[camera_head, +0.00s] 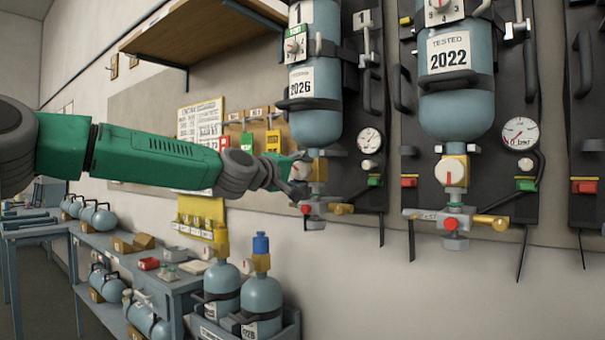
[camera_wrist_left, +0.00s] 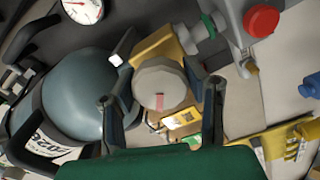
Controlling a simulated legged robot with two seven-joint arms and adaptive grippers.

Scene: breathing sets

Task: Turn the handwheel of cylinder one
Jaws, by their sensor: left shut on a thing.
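Cylinder one (camera_head: 315,110) hangs valve-down on a black wall panel, marked 2026, with a plate reading 1 beside it. Its handwheel (camera_wrist_left: 160,82) is a pale round knob with a red mark, set on a brass valve block (camera_wrist_left: 168,45). In the head view the handwheel is mostly hidden by my left gripper (camera_head: 291,178), which reaches in from the left. In the left wrist view the gripper's two dark fingers lie on either side of the handwheel, shut on it. The blue-grey cylinder body (camera_wrist_left: 85,95) is beside the left finger. My right gripper is not in view.
A second cylinder marked 2022 (camera_head: 456,110) hangs to the right, with its own handwheel (camera_head: 450,171) and gauge (camera_head: 520,133). A gauge (camera_head: 370,141) sits right of cylinder one. Below, two cylinders (camera_head: 262,296) stand in a crate beside a bench (camera_head: 190,282).

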